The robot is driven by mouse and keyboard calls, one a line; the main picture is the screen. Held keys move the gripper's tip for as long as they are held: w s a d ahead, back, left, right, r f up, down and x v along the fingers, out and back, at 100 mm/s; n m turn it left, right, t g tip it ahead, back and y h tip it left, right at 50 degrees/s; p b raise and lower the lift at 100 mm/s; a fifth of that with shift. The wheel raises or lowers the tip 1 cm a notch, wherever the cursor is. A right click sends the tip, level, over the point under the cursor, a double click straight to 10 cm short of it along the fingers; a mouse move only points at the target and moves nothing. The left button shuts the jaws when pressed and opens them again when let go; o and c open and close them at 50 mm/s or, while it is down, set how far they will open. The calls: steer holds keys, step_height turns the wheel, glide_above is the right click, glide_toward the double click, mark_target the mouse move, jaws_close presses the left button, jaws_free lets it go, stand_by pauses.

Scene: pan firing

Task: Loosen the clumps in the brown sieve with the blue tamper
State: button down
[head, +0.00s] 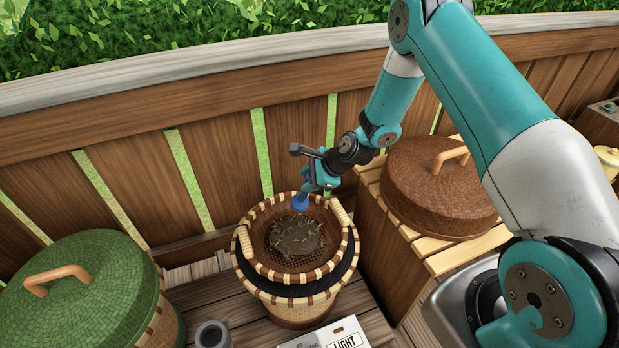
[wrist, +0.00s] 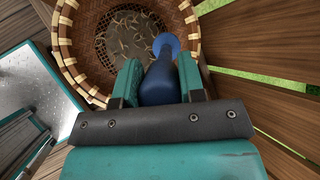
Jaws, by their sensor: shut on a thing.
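The brown sieve (head: 262,262) is a round woven tray with a pale-bound rim, set on top of a basket. Dark, leaf-like clumps (head: 296,236) lie in its middle on the mesh; they also show in the wrist view (wrist: 130,35). My gripper (head: 318,183) is over the sieve's far right rim, shut on the blue tamper (wrist: 160,82). The tamper's round blue head (head: 301,202) points down toward the sieve, near the clumps. I cannot tell whether it touches them. The gripper fingers hide part of the tamper's handle.
A green-lidded basket (head: 75,285) stands at the left. A brown woven lid (head: 438,185) lies on a slatted wooden crate at the right. A grey cup (head: 213,335) and a white box marked LIGHT (head: 335,335) are in front. A wooden fence (head: 120,195) runs close behind.

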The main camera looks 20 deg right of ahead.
step_height(320, 180, down, 9)
steer(key=b, duration=0.6)
step_height(320, 180, up, 9)
steer(key=a+p, duration=0.1)
steer(key=p, duration=0.6)
steer(key=shift+s+a+p, duration=0.15)
steer(key=shift+p, duration=0.15)
steer(key=shift+r, duration=0.1)
